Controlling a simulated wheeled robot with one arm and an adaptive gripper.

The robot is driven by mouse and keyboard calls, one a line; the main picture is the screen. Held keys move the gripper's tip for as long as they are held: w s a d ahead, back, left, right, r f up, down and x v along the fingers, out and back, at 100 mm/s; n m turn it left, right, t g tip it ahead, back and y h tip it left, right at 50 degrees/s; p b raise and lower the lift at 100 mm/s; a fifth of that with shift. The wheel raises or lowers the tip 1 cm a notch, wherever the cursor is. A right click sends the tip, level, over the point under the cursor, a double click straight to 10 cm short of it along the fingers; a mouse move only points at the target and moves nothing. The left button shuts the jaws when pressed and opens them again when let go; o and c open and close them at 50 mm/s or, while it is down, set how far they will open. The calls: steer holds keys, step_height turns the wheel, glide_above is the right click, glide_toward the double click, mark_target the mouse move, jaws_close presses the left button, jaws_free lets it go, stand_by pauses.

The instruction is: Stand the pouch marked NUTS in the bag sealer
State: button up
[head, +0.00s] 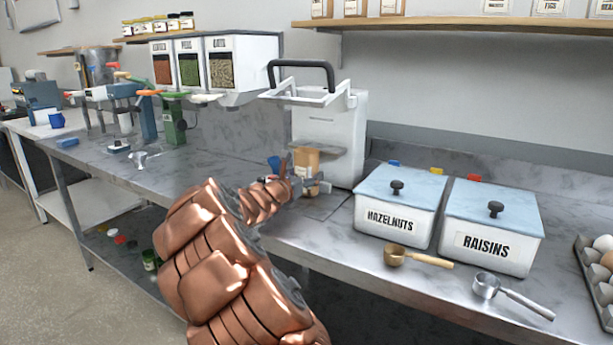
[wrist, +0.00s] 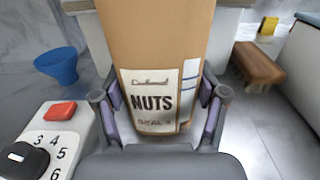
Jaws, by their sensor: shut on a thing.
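The kraft-brown pouch marked NUTS (wrist: 152,95) is upright between my gripper's fingers (wrist: 160,112), its label facing the wrist camera. My gripper (head: 303,183) is shut on its lower part. In the head view the pouch (head: 304,160) is at the front of the white bag sealer (head: 332,120), partly hidden by my arm. The sealer's black-handled lever frame (head: 300,90) is raised. I cannot tell whether the pouch touches the sealer or rests on its base.
Left of the pouch in the wrist view are a blue funnel-like cup (wrist: 58,65) and a white panel with a dial (wrist: 22,160) and red button (wrist: 58,110). The HAZELNUTS bin (head: 398,205) and RAISINS bin (head: 492,225) stand right of the sealer; scoops (head: 395,254) lie before them.

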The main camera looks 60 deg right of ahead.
steer(key=shift+f, duration=0.15)
steer(key=o, duration=1.3)
steer(key=shift+r, duration=0.25)
steer(key=a, duration=1.2)
steer(key=shift+s, duration=0.25)
